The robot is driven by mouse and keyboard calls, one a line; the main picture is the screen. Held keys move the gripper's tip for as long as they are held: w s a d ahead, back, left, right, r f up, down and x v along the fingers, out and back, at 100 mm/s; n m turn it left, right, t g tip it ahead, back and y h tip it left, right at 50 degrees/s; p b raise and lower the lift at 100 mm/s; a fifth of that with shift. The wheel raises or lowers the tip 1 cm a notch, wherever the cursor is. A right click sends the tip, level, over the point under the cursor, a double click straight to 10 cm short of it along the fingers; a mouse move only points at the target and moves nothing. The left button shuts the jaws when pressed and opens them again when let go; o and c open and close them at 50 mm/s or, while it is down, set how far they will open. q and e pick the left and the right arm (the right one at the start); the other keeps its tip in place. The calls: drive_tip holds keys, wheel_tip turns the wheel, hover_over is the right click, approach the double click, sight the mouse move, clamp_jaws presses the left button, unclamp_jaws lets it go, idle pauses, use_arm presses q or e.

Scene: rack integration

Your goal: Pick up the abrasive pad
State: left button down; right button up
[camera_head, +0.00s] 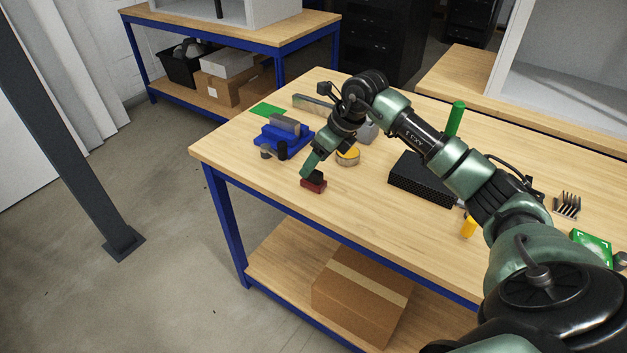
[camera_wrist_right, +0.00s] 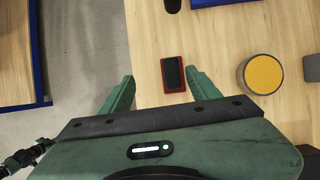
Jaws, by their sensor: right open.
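A small dark red block with a black top, apparently the abrasive pad (camera_head: 313,186), lies on the wooden table near its front left edge. It also shows in the right wrist view (camera_wrist_right: 173,75), just ahead of the fingers and closer to the right-hand one. My right gripper (camera_head: 309,166) is above the pad, pointing down. In the wrist view my right gripper (camera_wrist_right: 160,80) is open, with nothing between its green fingers. Whether a finger touches the pad cannot be told. My left gripper is not in view.
A yellow-topped round tin (camera_head: 348,157) stands right of the pad. A blue fixture (camera_head: 284,138) with dark cylinders is behind it to the left. A black perforated box (camera_head: 422,181) lies under my right forearm. The table's front edge (camera_head: 260,182) is close to the pad.

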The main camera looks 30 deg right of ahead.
sight(315, 171)
drive_tip(key=shift+s+d+r+h, duration=0.1)
drive_tip(key=shift+d+h, duration=0.1)
drive_tip(key=shift+d, duration=0.3)
drive_tip(key=shift+s+d+r+h, duration=0.1)
drive_tip(key=shift+d+h, duration=0.1)
drive_tip(key=shift+d, duration=0.3)
drive_tip(key=shift+d+f+g, duration=0.1)
drive_tip(key=shift+f+g, duration=0.15)
drive_tip(key=shift+g, duration=0.05)
drive_tip(key=p+x, duration=0.1)
drive_tip(key=x, duration=0.1)
drive_tip(key=p+x, duration=0.1)
drive_tip(key=x, duration=0.1)
drive_tip(key=p+x, duration=0.1)
drive_tip(key=x, duration=0.1)
drive_tip(key=shift+w+a+f, duration=0.15)
drive_tip(key=shift+w+a, duration=0.05)
drive_tip(key=shift+a, duration=0.1)
drive_tip(key=shift+w+f, duration=0.15)
drive_tip(key=shift+f, duration=0.25)
clamp_jaws()
drive_tip(key=shift+r, duration=0.1)
wheel_tip(315, 171, up, 20)
drive_tip(key=b, duration=0.3)
drive_tip(key=shift+b, duration=0.4)
